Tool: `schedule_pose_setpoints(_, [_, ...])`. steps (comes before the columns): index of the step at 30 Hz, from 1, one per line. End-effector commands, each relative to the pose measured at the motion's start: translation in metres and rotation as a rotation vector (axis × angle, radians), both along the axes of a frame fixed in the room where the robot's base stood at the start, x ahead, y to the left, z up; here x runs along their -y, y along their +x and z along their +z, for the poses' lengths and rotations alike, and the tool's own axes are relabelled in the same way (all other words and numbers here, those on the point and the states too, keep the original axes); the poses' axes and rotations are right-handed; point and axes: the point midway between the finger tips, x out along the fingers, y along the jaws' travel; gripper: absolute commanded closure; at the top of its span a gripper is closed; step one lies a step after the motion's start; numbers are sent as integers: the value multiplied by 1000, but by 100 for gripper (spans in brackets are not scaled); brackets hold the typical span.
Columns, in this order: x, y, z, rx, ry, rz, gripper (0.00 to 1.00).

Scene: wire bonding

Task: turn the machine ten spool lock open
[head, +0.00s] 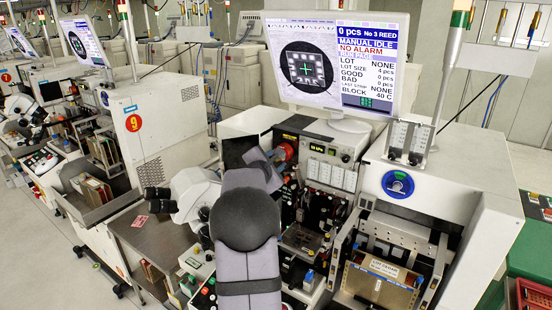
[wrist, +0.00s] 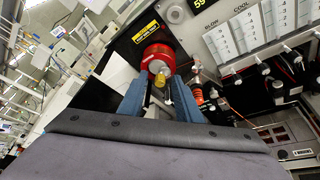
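A red spool (wrist: 158,58) sits on the dark front of the machine, and it also shows in the head view (head: 287,151). A small yellow knob (wrist: 160,79), which looks like the spool lock, sticks out from its centre. My gripper (wrist: 158,92) points at the spool with its two blue fingers apart, one on each side of the knob. I see no clear contact between fingers and knob. In the head view my gripper (head: 263,160) is just left of the spool, partly covered by my arm.
An orange and metal fitting (wrist: 196,88) stands close right of the fingers. In the head view, a microscope (head: 190,192) is left of my arm, and a monitor (head: 335,62) stands above the machine.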

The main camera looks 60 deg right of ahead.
Motion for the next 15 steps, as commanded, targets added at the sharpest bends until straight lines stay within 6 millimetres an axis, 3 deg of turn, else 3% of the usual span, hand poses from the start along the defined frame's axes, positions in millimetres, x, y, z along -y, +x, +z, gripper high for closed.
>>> schedule_pose_setpoints(8, [1, 0, 0, 0, -1, 1, 69])
schedule_pose_setpoints(12, [1, 0, 0, 0, -1, 1, 98])
schedule_pose_setpoints(15, [1, 1, 1, 1, -2, 2, 100])
